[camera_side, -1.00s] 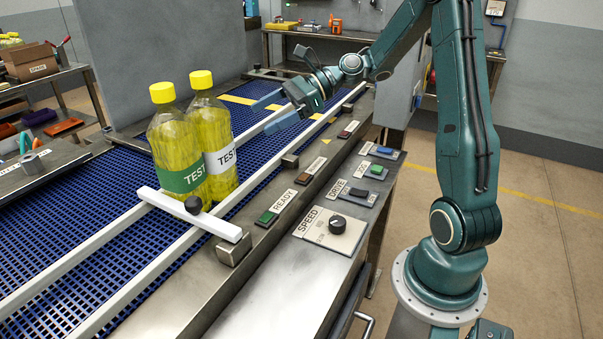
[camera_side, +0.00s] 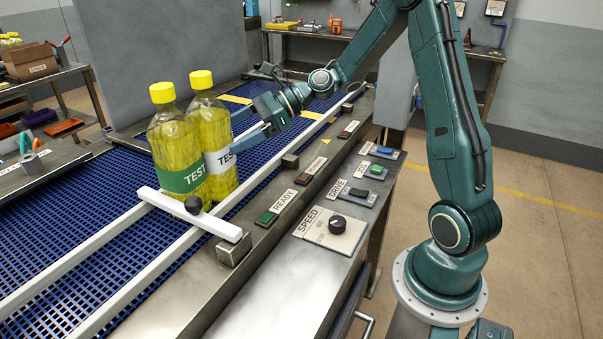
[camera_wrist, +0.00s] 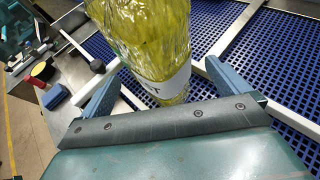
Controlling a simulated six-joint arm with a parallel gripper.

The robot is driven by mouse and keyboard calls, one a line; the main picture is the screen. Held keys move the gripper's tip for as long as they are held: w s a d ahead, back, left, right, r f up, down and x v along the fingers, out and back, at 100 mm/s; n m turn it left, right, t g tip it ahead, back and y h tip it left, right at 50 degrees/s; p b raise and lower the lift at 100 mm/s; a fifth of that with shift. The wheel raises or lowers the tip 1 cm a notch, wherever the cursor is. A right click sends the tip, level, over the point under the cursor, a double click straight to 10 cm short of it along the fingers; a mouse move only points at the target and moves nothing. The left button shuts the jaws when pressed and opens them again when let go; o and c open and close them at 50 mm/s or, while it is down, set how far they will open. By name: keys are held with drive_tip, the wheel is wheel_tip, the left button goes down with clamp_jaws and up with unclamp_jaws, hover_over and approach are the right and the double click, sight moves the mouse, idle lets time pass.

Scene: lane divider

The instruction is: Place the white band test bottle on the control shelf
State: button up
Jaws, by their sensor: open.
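The white band test bottle (camera_side: 220,150) stands upright on the blue conveyor, yellow with a yellow cap and a white TEST band. The green band test bottle (camera_side: 176,160) stands upright close beside it on the left, behind the white bar across the lane. My gripper (camera_side: 243,128) is open at the right side of the white band bottle. In the wrist view, the white band bottle (camera_wrist: 160,50) is between or just ahead of the open fingers of my gripper (camera_wrist: 160,88); whether they touch it I cannot tell.
A white bar (camera_side: 190,214) with a dark knob crosses the lane in front of the bottles. White rails (camera_side: 150,284) run along the blue conveyor (camera_side: 60,225). A panel with a speed knob (camera_side: 330,232) and several labelled buttons lies along the right edge. A grey wall panel (camera_side: 165,50) stands behind.

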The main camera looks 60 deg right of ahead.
sight(219, 139)
drive_tip(key=shift+x, duration=2.35)
drive_tip(key=shift+r, duration=0.15)
drive_tip(key=c, duration=1.6)
drive_tip(key=shift+d+r, duration=0.1)
drive_tip(key=shift+d+r, duration=0.55)
drive_tip(key=d+r, duration=0.6)
drive_tip(key=d, duration=0.6)
drive_tip(key=shift+d+r, duration=0.35)
